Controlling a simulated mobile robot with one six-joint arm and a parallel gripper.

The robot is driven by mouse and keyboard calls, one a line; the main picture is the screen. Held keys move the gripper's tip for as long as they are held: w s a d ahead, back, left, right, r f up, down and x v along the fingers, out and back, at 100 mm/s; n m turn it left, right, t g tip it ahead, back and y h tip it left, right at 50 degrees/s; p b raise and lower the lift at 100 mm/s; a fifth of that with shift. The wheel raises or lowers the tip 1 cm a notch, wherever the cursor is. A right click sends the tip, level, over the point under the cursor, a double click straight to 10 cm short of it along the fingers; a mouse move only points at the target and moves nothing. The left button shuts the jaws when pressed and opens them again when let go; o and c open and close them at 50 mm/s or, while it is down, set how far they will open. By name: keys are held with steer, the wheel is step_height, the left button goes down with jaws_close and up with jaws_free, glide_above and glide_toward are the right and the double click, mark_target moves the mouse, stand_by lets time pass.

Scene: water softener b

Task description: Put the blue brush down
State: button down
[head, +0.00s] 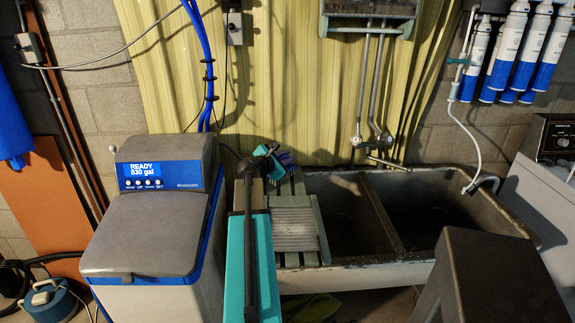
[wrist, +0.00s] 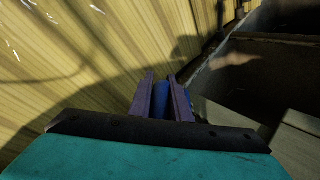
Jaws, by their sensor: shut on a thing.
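The blue brush (head: 286,159) shows in the head view at the back of a slatted wooden board (head: 314,222), beside the left sink basin. My gripper (head: 275,155) is at the brush, partly hidden by my own arm. In the wrist view my gripper (wrist: 163,92) has its two purple-looking fingers close together. A blue part of the brush (wrist: 160,100) shows between them, so the gripper is shut on it. More blue shows just right of the fingers, in shadow. I cannot tell whether the brush touches the board.
A double stone sink (head: 425,270) lies right of the board. The water softener (head: 150,225) stands close on the left. A yellow corrugated panel (head: 290,100) is behind. A dark box (head: 490,285) stands at front right.

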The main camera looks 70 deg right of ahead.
steer(key=shift+f, duration=1.55)
steer(key=shift+f, duration=0.2)
steer(key=c, duration=1.7)
jaws_free()
steer(key=shift+o, duration=0.2)
steer(key=shift+r, duration=0.15)
steer(key=b+v, duration=0.1)
steer(key=v, duration=1.1)
